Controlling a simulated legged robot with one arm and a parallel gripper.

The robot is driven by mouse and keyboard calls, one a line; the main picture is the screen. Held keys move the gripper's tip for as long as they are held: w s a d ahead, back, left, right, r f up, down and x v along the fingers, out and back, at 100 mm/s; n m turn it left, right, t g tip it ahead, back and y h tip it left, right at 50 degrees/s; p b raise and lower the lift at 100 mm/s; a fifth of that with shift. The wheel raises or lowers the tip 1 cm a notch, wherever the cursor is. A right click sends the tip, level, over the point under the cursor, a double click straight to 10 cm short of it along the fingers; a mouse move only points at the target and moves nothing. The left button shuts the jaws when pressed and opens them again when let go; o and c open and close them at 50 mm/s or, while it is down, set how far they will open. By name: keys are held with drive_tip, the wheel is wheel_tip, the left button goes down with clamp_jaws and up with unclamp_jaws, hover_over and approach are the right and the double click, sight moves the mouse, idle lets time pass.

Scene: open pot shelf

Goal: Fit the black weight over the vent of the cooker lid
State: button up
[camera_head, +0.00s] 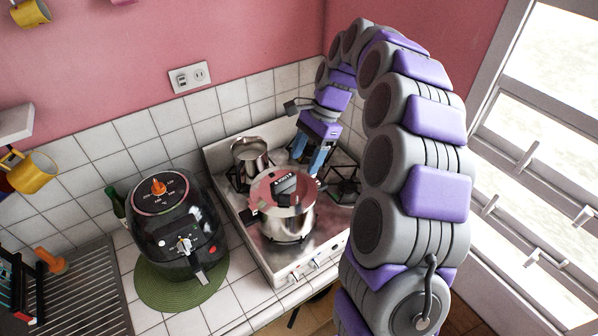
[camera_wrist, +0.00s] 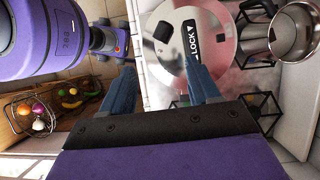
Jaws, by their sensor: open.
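The pressure cooker (camera_head: 287,222) stands on the stove with its shiny lid (camera_head: 268,189) on top. The lid (camera_wrist: 180,62) fills the upper middle of the wrist view, with a black handle piece marked LOCK (camera_wrist: 193,42). A small dark block (camera_wrist: 162,32), which looks like the black weight, shows on the lid beside that piece. I cannot tell whether it sits over the vent, and the vent is not clear. My gripper (camera_head: 311,160) is beside the cooker, behind and right of the lid. Its blue fingers (camera_wrist: 162,88) are apart with nothing between them.
An open metal pot (camera_head: 250,156) stands on the back left burner (camera_head: 238,178). A black air fryer (camera_head: 178,228) on a green mat (camera_head: 172,294) is left of the stove. The tiled wall is close behind, and a window is at the right.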

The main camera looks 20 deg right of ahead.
drive_tip(key=v, duration=0.7)
drive_tip(key=shift+d, duration=0.25)
drive_tip(key=shift+r, duration=0.1)
